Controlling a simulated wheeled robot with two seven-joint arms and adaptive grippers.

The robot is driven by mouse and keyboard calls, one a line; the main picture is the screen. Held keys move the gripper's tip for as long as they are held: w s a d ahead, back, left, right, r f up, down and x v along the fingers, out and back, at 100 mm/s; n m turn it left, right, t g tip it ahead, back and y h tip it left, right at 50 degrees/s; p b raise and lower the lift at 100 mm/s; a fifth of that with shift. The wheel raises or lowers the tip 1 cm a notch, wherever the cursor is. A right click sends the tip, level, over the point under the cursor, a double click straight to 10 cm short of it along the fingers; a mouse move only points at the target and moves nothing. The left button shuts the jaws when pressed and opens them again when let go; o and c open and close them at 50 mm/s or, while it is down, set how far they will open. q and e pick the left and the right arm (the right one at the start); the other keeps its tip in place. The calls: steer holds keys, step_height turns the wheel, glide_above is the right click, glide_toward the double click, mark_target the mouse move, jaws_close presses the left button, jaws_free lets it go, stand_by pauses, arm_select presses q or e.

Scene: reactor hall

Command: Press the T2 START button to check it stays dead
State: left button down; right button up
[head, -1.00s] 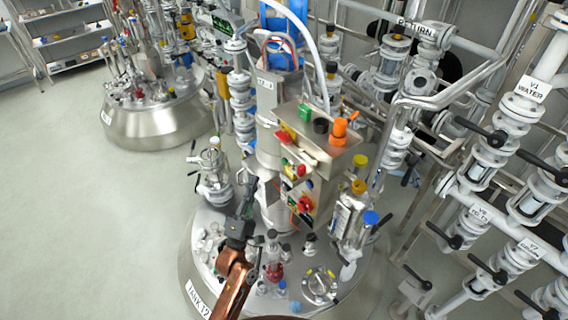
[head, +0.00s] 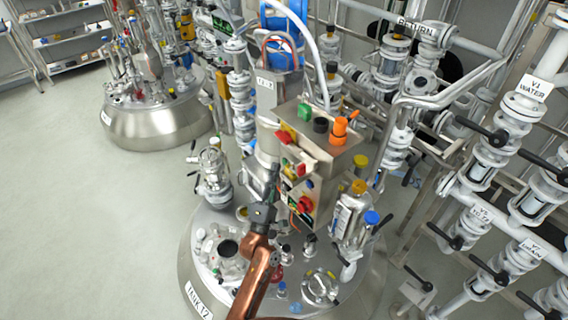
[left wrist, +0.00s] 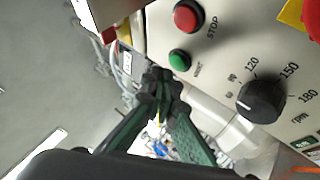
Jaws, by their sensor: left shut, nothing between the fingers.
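The T2 control box (head: 318,180) stands on the tank marked TANK T2 (head: 200,302). In the left wrist view its panel shows a green button (left wrist: 180,60) with a small, hard-to-read label, which looks like START. A red STOP button (left wrist: 188,17) sits above it and a black speed dial (left wrist: 261,98) to its right. My left gripper (head: 271,172) is at the left side of the box in the head view. Its closed black tips (left wrist: 162,88) appear just below and left of the green button, with nothing held. Contact cannot be made out. My right gripper is not in view.
A red knob (head: 305,204) sits low on the box's panel. Valve pipes (head: 490,150) fill the right side. The floor at left (head: 70,210) is clear.

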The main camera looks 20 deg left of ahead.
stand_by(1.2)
arm_select(q)
steer(key=shift+w+d, duration=0.2)
steer(key=shift+w, duration=0.2)
stand_by(0.5)
